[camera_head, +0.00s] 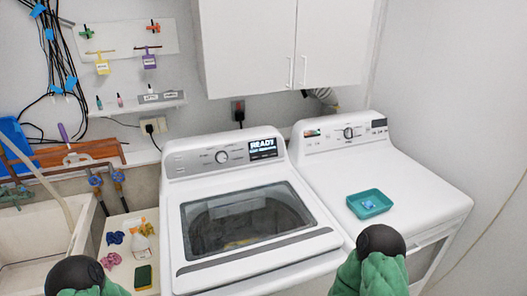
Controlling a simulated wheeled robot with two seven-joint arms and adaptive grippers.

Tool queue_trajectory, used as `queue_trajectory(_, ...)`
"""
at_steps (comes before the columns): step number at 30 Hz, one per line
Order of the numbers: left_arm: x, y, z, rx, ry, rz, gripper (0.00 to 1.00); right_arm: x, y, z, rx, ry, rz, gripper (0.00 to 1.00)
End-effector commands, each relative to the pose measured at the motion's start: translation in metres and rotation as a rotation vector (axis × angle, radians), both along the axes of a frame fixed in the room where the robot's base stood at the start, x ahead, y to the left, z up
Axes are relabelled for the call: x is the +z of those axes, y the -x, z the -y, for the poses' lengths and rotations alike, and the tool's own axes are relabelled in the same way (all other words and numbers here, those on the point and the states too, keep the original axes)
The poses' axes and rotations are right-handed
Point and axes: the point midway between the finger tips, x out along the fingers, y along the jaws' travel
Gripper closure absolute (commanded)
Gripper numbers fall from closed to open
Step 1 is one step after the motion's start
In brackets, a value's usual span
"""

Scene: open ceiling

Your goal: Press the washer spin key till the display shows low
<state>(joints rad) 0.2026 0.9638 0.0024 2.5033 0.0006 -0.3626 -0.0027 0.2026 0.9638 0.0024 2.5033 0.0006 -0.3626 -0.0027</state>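The white washer (247,246) stands in the middle with its glass-windowed lid down. Its control panel (190,164) at the back has a round knob (221,157) and a lit dark display (263,148). The display reads "READY" in large letters; the smaller line below is not legible. The spin key cannot be told apart at this size. Two rounded dark parts with green covering, mine, show at the bottom left and lower right. No gripper fingers are visible, and neither part covers the panel.
A second white machine (420,192) stands to the right with a teal tray (369,204) on top. A sink (35,240) is at left, with sponges and a spray bottle (146,228) beside it. White cabinets (270,45) hang above the machines.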

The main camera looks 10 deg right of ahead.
Motion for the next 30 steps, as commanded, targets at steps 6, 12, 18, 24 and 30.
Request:
queue_trajectory(6,0.0,0.0,0.0,0.0,0.0,0.0,0.24,0.0,0.0,0.0,0.0,0.0,0.0,0.31)
queue_trajectory(12,0.0,0.0,0.0,0.0,0.0,0.0,0.24,0.0,0.0,0.0,0.0,0.0,0.0,0.73)
queue_trajectory(18,0.0,0.0,0.0,0.0,0.0,0.0,0.24,0.0,0.0,0.0,0.0,0.0,0.0,1.0)
queue_trajectory(24,0.0,0.0,0.0,0.0,0.0,0.0,0.24,0.0,0.0,0.0,0.0,0.0,0.0,1.0)
queue_trajectory(30,0.0,0.0,0.0,0.0,0.0,0.0,0.24,0.0,0.0,0.0,0.0,0.0,0.0,1.0)
